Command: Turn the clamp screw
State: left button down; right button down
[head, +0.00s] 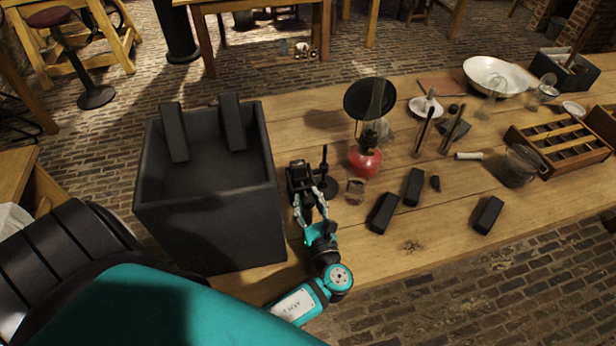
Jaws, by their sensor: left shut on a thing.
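A small black clamp (299,175) stands on the wooden table, close to the right side of the large dark grey jar. My left gripper (309,196) reaches it from the front, with its fingers closed at the near side of the clamp. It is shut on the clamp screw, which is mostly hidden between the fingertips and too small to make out. How far the screw is turned does not show. My right gripper is not in view.
The large open jar (205,225) has two dark blocks at its top. A thin black stand (325,175) is right beside the clamp. A small glass (356,190) and a red lamp (365,162) are to the right. Dark blocks (383,213) lie further right; the table's front edge is near.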

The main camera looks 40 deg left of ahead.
pick_arm(q)
jog(key=m+p, duration=0.3)
jog(key=shift+r+m, duration=0.25)
jog(key=shift+m, duration=0.15)
jog(key=m+p, duration=0.3)
jog(key=shift+m, duration=0.3)
jog(key=m+p, duration=0.3)
jog(key=shift+m, duration=0.3)
jog(key=m+p, duration=0.2)
jog(key=m, duration=0.1)
jog(key=shift+m, duration=0.3)
jog(key=m+p, duration=0.2)
jog(key=m, duration=0.3)
jog(key=shift+f+m+p, duration=0.1)
jog(key=shift+m+p, duration=0.2)
jog(key=shift+p, duration=0.1)
jog(key=m+p, duration=0.1)
jog(key=m, duration=0.2)
jog(key=shift+f+m+p, duration=0.1)
jog(key=shift+m+p, duration=0.2)
jog(key=shift+m, duration=1.1)
